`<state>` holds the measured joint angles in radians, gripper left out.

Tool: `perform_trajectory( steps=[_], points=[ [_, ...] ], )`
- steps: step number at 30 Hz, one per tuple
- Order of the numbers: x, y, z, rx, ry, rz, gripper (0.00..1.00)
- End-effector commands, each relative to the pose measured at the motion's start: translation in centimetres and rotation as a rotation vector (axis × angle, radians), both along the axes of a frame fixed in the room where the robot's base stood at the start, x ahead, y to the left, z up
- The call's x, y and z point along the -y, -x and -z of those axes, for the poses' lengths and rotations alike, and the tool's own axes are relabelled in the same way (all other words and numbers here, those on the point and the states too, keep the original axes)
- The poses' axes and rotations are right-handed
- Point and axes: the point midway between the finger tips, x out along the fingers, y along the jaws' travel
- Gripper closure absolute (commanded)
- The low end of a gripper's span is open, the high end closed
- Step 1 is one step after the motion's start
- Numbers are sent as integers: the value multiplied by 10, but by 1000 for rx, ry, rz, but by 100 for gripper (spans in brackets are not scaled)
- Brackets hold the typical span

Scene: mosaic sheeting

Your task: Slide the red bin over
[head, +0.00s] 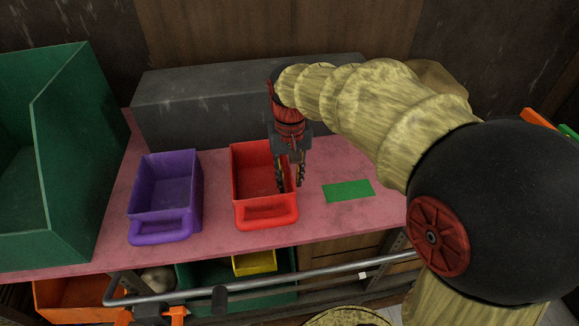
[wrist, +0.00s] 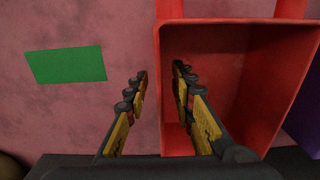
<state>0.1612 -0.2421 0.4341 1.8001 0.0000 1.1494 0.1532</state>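The red bin (head: 264,213) sits upright on the pink tabletop, its handle toward the front edge. In the wrist view the red bin (wrist: 240,105) fills the right half. My gripper (head: 290,186) points down at the bin's right side wall. In the wrist view my gripper (wrist: 160,72) is open, with one finger inside the bin and the other outside, so the wall lies between them. A gap shows between each fingertip and the wall. A flat green rectangle (head: 348,190) lies on the table right of the bin; it also shows in the wrist view (wrist: 66,64).
A purple bin (head: 160,227) stands to the left, apart from the red one. A large green container (head: 75,140) is at the far left. A grey block (head: 190,105) runs along the back. The pink table (head: 310,222) is clear between red bin and green rectangle.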

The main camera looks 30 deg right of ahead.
Motion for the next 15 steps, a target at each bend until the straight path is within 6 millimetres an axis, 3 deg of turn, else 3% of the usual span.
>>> perform_trajectory(
  steps=[6, 15],
  points=[
    [0, 1, 16, -1, 0, 0, 75],
    [0, 0, 17, 0, 0, 0, 76]
  ],
)
